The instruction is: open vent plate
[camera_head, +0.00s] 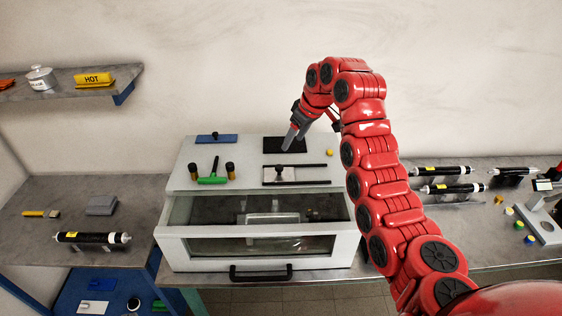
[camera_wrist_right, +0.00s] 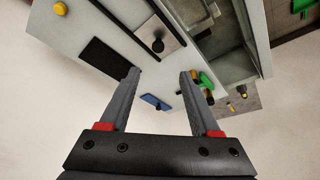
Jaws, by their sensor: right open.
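The vent plate (camera_head: 294,174) is a light, flat plate with a black knob, lying between two dark rails on top of the white cabinet (camera_head: 200,176). It also shows in the right wrist view (camera_wrist_right: 143,24). A black rectangle (camera_head: 272,145), which looks like the vent opening, lies uncovered behind the plate. My right gripper (camera_head: 298,138) is open and empty over the rear of the cabinet top, by the black rectangle. In the wrist view its fingers (camera_wrist_right: 160,73) are apart with nothing between them, away from the knob. My left gripper is not in view.
The cabinet front has a window and black handle (camera_head: 260,272). Black cylinders (camera_head: 440,171) lie on the right bench.

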